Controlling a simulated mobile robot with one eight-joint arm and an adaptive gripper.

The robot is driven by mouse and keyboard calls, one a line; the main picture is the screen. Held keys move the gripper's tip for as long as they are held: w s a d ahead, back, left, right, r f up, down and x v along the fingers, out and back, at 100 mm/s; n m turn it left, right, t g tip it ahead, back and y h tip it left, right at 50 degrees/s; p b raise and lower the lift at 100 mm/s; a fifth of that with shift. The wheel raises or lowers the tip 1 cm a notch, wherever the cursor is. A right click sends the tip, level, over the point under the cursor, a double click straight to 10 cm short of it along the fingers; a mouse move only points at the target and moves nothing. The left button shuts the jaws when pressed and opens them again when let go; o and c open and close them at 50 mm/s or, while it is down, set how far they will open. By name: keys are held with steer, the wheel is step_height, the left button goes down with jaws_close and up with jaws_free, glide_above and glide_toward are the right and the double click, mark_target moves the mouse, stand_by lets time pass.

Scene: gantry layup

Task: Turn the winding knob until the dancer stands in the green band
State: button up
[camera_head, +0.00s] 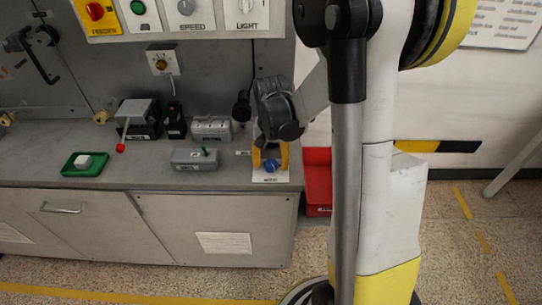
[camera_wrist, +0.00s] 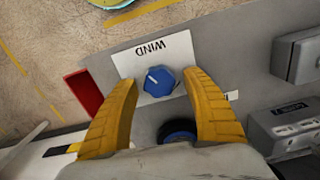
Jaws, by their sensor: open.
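The blue winding knob (camera_head: 270,165) sits on a white plate at the front right of the bench. In the wrist view the knob (camera_wrist: 160,82) is on a card marked WIND (camera_wrist: 150,55), and its white pointer line aims toward the upper left. My gripper (camera_head: 270,157) is over the knob with its yellow fingers apart. In the wrist view my gripper (camera_wrist: 160,77) has one fingertip on each side of the knob, with visible gaps; I cannot tell the height between them. I cannot make out the dancer or its green band in either view.
Grey boxes (camera_head: 194,160) stand left of the knob, beside a red-tipped lever (camera_head: 120,147) and a green tray (camera_head: 70,170) with a white block. A red bin (camera_head: 317,185) is right of the bench. Control panels (camera_head: 182,32) hang above. The bench front between tray and boxes is clear.

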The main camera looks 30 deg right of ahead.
mark_target(271, 162)
step_height(271, 162, up, 12)
steer(key=shift+f, duration=0.2)
stand_by(0.5)
steer(key=s+a+r+n+t, duration=0.2)
steer(key=s+a+n+t, duration=0.1)
steer(key=a, duration=0.4)
steer(key=s+a+r+n+t, duration=0.3)
steer(key=s+a+n+t, duration=0.1)
steer(key=s, duration=0.4)
steer(key=a+n, duration=0.1)
steer(key=a, duration=0.1)
steer(key=shift+a, duration=0.4)
stand_by(2.3)
